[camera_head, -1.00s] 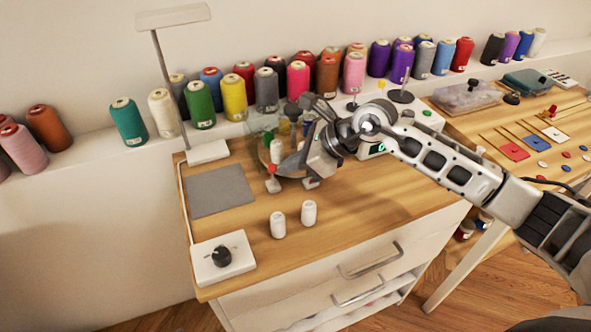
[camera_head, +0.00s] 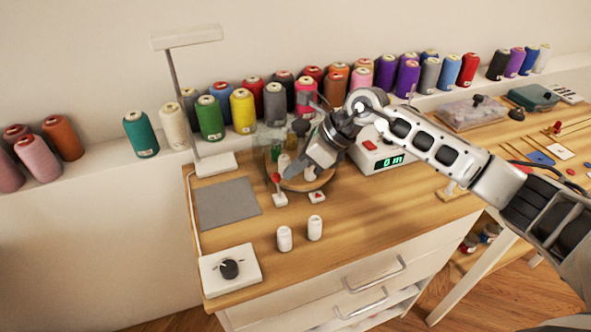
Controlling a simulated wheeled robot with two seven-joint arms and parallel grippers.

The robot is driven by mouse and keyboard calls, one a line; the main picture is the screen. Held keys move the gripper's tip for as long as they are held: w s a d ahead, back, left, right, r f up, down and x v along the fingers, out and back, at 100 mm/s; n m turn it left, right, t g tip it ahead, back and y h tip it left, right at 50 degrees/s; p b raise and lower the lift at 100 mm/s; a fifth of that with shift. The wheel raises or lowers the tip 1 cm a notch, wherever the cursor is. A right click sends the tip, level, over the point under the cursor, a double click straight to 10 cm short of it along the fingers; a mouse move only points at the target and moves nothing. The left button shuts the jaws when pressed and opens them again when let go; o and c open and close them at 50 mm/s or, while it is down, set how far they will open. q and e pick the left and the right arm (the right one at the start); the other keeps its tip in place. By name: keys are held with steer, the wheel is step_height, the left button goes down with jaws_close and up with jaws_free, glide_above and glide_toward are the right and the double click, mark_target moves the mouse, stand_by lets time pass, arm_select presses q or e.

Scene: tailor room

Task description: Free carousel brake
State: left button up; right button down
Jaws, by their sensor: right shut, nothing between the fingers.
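The carousel (camera_head: 318,183) is a round wooden turntable on the workbench, partly hidden behind my right gripper. Small spools and a clear cover show at its left side. In front of it stands a small lever with a red knob (camera_head: 276,178) on a white base, apparently the brake. A white block with a red triangle (camera_head: 317,196) sits to its right. My right gripper (camera_head: 291,174) is shut and empty, pointing down and left over the carousel's front, just right of the red knob. I cannot tell whether it touches the knob. My left gripper is not in view.
Two white spools (camera_head: 285,238) stand at the front. A dial box (camera_head: 230,268) sits at the front left, near a grey mat (camera_head: 228,203) and lamp (camera_head: 190,38). A display box (camera_head: 378,155) is behind my arm. Thread cones line the ledge. The right front of the benchtop is clear.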

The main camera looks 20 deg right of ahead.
stand_by(0.3)
